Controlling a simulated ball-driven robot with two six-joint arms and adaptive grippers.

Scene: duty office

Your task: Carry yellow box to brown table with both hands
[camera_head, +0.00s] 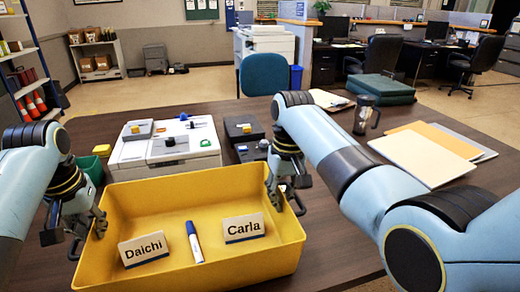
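The yellow box (190,274) is at the bottom middle of the head view, with its open side up. Inside lie a name card reading Daichi (143,250), a name card reading Carla (243,228) and a blue-and-white marker (195,242). My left gripper (87,240) is at the box's left wall, one finger inside and one outside, fingers apart. My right gripper (286,203) is at the right wall in the same way, fingers apart. The brown table (335,225) is under and around the box. I cannot tell whether the box rests on it.
Behind the box are a white tray unit (165,145) with small items and black boxes (243,128). At the right are folders (425,155), a mug (366,115) and a green case (380,89). A blue chair (264,74) stands behind the table.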

